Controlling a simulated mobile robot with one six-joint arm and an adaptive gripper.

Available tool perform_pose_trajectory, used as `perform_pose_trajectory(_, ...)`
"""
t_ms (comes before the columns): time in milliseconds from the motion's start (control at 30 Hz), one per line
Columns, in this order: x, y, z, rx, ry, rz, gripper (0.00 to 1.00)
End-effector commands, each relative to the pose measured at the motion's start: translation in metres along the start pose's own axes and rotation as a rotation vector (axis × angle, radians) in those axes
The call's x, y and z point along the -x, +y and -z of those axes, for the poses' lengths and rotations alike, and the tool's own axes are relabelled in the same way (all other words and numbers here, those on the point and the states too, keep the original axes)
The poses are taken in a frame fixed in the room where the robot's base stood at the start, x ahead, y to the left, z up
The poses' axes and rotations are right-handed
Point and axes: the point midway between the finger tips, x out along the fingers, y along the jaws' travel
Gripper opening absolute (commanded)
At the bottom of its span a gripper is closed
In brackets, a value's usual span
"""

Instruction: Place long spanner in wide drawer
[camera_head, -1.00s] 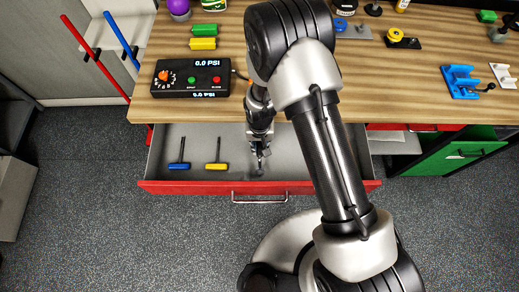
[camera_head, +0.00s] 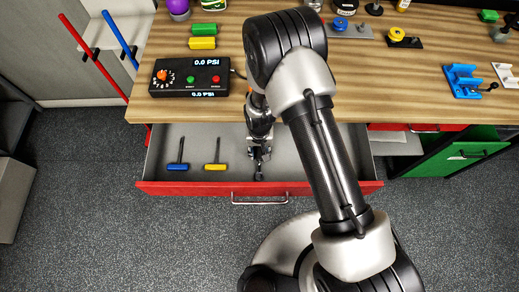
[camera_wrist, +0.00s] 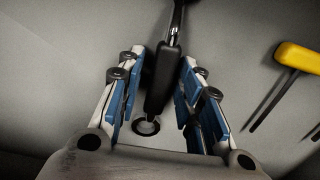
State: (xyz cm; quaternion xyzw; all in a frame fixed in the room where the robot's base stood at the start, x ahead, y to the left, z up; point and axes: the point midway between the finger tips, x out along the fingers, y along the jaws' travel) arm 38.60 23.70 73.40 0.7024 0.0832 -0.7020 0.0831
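The long spanner (camera_wrist: 163,80) has a black handle with a ring at its near end and a shiny shaft running up out of the wrist view. It lies inside the open wide drawer (camera_head: 330,188), which has a grey floor and red front. In the head view only its dark end (camera_head: 259,175) shows below my gripper (camera_head: 259,153). In the wrist view my gripper (camera_wrist: 162,95) is open, with its blue-padded fingers on both sides of the handle and gaps showing. The far end of the spanner is hidden by my arm in the head view.
A blue-handled tool (camera_head: 178,164) and a yellow-handled tool (camera_head: 216,165) lie in the drawer's left part. The wooden bench (camera_head: 215,112) above holds a pressure box (camera_head: 189,78) and several small parts. A green drawer (camera_head: 463,152) stands open at right.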

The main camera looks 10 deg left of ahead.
Motion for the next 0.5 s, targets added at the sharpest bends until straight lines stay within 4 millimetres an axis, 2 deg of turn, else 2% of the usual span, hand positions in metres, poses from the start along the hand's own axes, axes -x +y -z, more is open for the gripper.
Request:
perform_pose_trajectory(333,0.002,0.0,0.0,0.0,0.0,0.0,0.37)
perform_pose_trajectory(500,0.021,0.0,0.001,0.0,0.002,0.001,0.37)
